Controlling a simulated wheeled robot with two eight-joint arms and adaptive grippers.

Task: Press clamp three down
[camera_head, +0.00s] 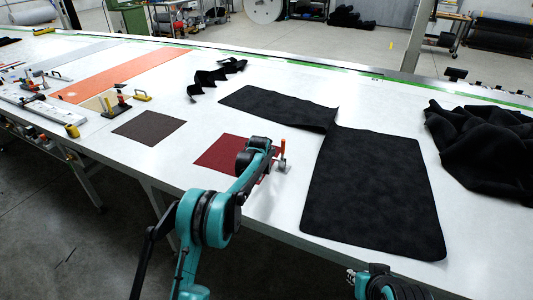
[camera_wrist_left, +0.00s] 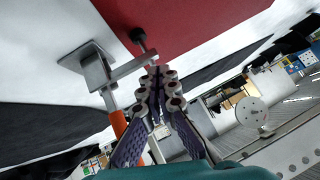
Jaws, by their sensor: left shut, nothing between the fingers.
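A toggle clamp with an upright orange handle (camera_head: 283,150) stands on the white table beside a dark red square of cloth (camera_head: 218,152). In the left wrist view I see its metal base plate (camera_wrist_left: 88,64), its arm with a black-tipped plunger (camera_wrist_left: 139,36) over the red cloth, and its orange handle (camera_wrist_left: 118,123). My left gripper (camera_head: 269,152) is close to this clamp. In the left wrist view its fingers (camera_wrist_left: 157,76) are together and empty, beside the clamp's arm and handle. Whether they touch it I cannot tell.
A black fabric sheet (camera_head: 375,190) lies right of the clamp, with crumpled black fabric (camera_head: 485,150) farther right. White table is bare between the squares.

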